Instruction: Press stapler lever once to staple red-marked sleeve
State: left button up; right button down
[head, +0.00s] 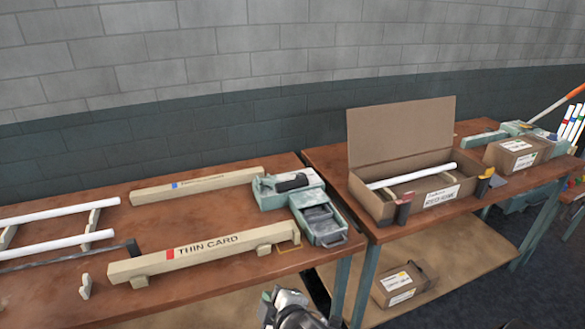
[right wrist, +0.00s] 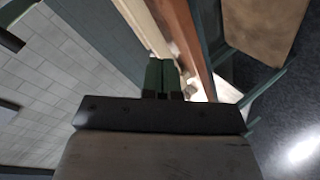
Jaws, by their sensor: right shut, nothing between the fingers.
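The red-marked sleeve (head: 200,252), a long beige card box with a red patch and the words "THIN CARD", lies along the front of the left table. Its right end is near a green-grey device (head: 288,189) with a dark top part, which looks like the stapler. I cannot clearly make out its lever. My right gripper (head: 272,296) is low in the head view, in front of the table edge and apart from sleeve and device. Its fingers (right wrist: 161,76) are shut and empty in the right wrist view. My left gripper is not in view.
An open green tray (head: 325,238) sits at the table's right corner. A blue-marked sleeve (head: 180,187) lies behind. White tubes (head: 60,213) rest on supports at left. An open cardboard box (head: 400,135) holding a white tube stands on the right table. A small carton (head: 403,283) sits below.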

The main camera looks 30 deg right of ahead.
jog(key=w+a+r+n+t+y, duration=0.2)
jog(key=w+r+n+t+y, duration=0.15)
jog(key=r+n, duration=0.45)
jog(key=w+a+r+n+t+y, duration=0.25)
jog(key=w+r+n+t, duration=0.2)
jog(key=r, duration=0.65)
jog(key=a+r+m+g+y, duration=0.45)
jog(key=m+g+y, duration=0.25)
jog(key=m, duration=1.1)
jog(key=a+r+m+g+y, duration=0.3)
jog(key=a+m+g+y, duration=0.3)
jog(key=m, duration=1.2)
jog(key=w+d+f+n+g+h, duration=0.2)
jog(key=w+d+n+h, duration=0.2)
jog(key=d+n+h, duration=0.6)
jog(key=d+r+h, duration=0.3)
jog(key=d+h, duration=0.1)
jog(key=d, duration=0.6)
jog(key=d+r+h, duration=0.3)
jog(key=d+h, duration=0.2)
jog(key=d, duration=0.5)
jog(key=shift+r+n+g, duration=0.15)
jog(key=shift+n+g, duration=0.15)
jog(key=shift+n, duration=0.15)
jog(key=shift+w+d, duration=0.1)
jog(key=shift+w, duration=0.05)
